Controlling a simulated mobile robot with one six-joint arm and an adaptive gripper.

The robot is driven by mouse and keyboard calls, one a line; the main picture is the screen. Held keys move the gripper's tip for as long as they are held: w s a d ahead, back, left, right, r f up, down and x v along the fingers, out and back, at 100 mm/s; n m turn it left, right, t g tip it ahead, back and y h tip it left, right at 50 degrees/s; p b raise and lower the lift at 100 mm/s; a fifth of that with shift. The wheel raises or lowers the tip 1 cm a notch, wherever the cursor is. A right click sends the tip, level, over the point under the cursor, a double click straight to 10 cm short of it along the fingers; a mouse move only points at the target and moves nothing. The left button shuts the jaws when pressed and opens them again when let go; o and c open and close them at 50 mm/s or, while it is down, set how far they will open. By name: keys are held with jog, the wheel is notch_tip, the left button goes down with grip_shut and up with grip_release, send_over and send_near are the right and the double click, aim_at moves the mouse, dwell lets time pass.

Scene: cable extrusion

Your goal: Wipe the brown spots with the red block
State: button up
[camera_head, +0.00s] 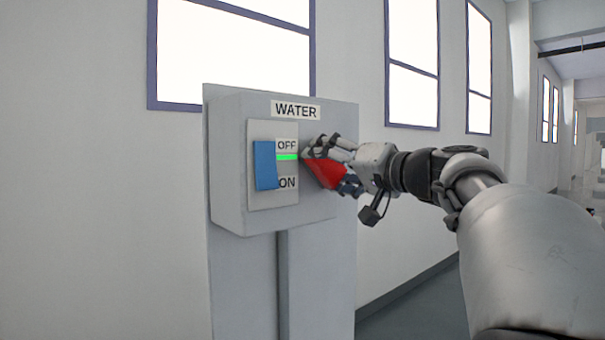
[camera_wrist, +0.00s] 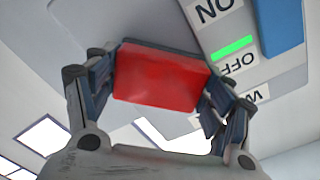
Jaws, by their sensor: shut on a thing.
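The red block (camera_head: 324,172) is held in my gripper (camera_head: 328,166), close to the right part of the grey water box's front. In the wrist view the red block (camera_wrist: 160,78) fills the space between the two fingers of my gripper (camera_wrist: 160,85), which are shut on its sides. I cannot tell whether the block touches the box. No brown spots show in either view; any behind the block or gripper are hidden.
The grey box (camera_head: 228,205) with a WATER label (camera_head: 296,111) stands on a grey panel. It has a blue switch (camera_head: 265,165), OFF and ON labels and a lit green bar (camera_head: 287,157). Windows (camera_head: 413,62) line the wall behind. Free floor (camera_head: 415,305) lies at lower right.

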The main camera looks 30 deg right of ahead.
jog(key=shift+a+y, duration=0.3)
jog(key=shift+a, duration=0.2)
jog(key=shift+s+f+b, duration=0.15)
jog(key=shift+s+b, duration=0.6)
jog(key=shift+c, duration=0.5)
jog(key=s, duration=0.1)
jog(key=s+a, duration=0.1)
jog(key=shift+s+r+b, duration=0.25)
jog(key=shift+s+b, duration=0.05)
jog(key=shift+b, duration=0.1)
jog(key=shift+s+d+f+b, duration=0.2)
jog(key=shift+s+d+b, duration=0.15)
jog(key=shift+s+d, duration=0.4)
jog(key=shift+s+a+r, duration=0.15)
jog(key=shift+s+a, duration=0.1)
jog(key=shift+d, duration=0.2)
jog(key=shift+s+d+b, duration=0.15)
jog(key=shift+s+b, duration=0.3)
jog(key=shift+s, duration=0.95)
